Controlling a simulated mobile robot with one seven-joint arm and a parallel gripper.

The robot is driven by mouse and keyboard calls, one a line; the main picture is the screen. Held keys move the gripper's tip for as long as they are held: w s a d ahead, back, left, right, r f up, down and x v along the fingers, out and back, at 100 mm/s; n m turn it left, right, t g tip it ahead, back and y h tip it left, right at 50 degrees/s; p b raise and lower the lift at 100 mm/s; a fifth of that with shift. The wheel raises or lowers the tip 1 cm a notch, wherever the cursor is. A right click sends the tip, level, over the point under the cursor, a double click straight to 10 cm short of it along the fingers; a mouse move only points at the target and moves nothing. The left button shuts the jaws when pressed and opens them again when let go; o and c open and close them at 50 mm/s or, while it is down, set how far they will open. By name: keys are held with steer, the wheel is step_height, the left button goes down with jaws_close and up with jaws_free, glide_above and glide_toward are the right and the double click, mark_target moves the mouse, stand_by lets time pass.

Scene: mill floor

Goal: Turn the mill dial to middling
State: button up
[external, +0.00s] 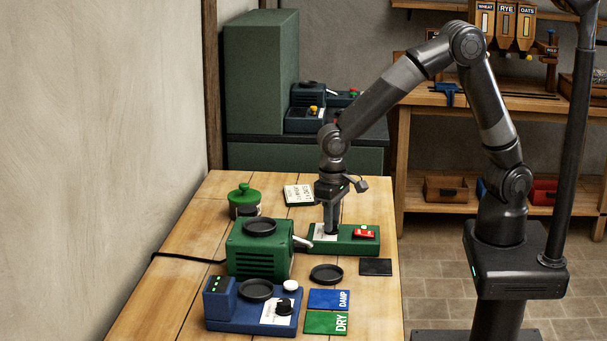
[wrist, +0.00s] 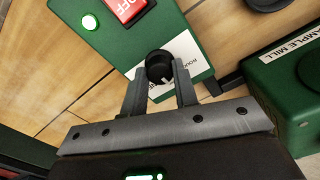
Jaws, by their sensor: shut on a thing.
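The mill dial (wrist: 159,66) is a round black knob with a white pointer mark, on a white label on the green control box (wrist: 205,25). The box also shows in the external view (external: 355,243), where the dial is hidden behind my gripper. My gripper (external: 329,232) points straight down over the left end of the box. In the wrist view my gripper (wrist: 160,84) has its two fingers on either side of the dial, shut on it. The label is mostly covered, so the dial's setting cannot be read. The green sample mill (external: 260,250) stands left of the box.
A red OFF switch (external: 364,232) is on the same box, right of my gripper. A blue device (external: 222,310) with a black knob, a black dish (external: 327,273), DAMP (external: 328,299) and DRY (external: 326,323) cards lie nearer the camera. A notebook (external: 298,195) lies behind.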

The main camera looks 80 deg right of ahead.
steer(key=shift+m, duration=0.5)
steer(key=o, duration=1)
step_height(320, 180, up, 11)
steer(key=shift+f, duration=0.1)
stand_by(0.3)
